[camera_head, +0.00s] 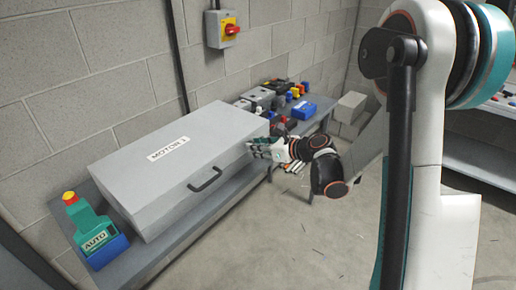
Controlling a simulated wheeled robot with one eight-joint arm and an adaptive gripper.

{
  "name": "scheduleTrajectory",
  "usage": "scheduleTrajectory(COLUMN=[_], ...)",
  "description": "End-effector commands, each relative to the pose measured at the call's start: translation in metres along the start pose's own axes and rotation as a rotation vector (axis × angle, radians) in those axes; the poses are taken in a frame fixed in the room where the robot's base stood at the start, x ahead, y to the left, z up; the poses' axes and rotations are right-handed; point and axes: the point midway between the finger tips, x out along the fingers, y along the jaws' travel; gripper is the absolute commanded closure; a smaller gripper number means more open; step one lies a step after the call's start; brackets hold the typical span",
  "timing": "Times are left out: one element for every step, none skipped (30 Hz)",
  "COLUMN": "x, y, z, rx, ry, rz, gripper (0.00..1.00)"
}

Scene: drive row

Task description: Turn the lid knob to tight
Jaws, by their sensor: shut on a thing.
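A large grey box labelled MOTOR 1 (182,160) lies on the bench, with its lid down and a dark handle (205,180) on its front side. My gripper (258,149) is at the right end of the box's front side, near its upper edge. It is shut on the lid knob there. The fingers and their small size in this view hide the knob itself, so its turn cannot be read.
A teal unit marked AUTO (91,228) with a red and yellow top stands left of the box. A red and yellow switch (230,29) is on the wall.

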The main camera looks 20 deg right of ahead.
Motion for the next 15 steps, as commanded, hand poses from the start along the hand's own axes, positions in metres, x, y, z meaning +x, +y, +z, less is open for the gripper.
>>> scheduleTrajectory(x=[0.0002,0.0002,0.0002,0.0001,0.0001,0.0003,0.0005,0.0007,0.0008,0.0008,0.0007,0.0007,0.0006,0.0007,0.0009], y=[-0.0013,-0.0015,-0.0022,-0.0023,-0.0026,-0.0027,-0.003,-0.0032,-0.0035,-0.0037,-0.0038,-0.0043,-0.0043,-0.0046,-0.0049], z=[-0.0009,-0.001,-0.0012,-0.0014,-0.0014,-0.0016,-0.0017,-0.0018,-0.0018,-0.0018,-0.0021,-0.0024,-0.0025,-0.0026,-0.0029], rx=[0.039,0.066,0.101,0.128,0.154,0.189,0.216,0.242,0.277,0.303,0.33,0.365,0.392,0.418,0.453], ry=[0.0,0.0,0.001,0.001,0.0,0.0,0.0,0.001,0.0,0.0,0.0,0.0,0.0,0.0,0.0], rz=[0.016,0.027,0.041,0.052,0.063,0.078,0.089,0.1,0.115,0.126,0.137,0.15,0.162,0.173,0.187], gripper=[1.0,1.0,1.0,1.0,1.0,1.0,1.0,1.0,1.0,1.0,1.0,1.0,1.0,1.0,1.0])
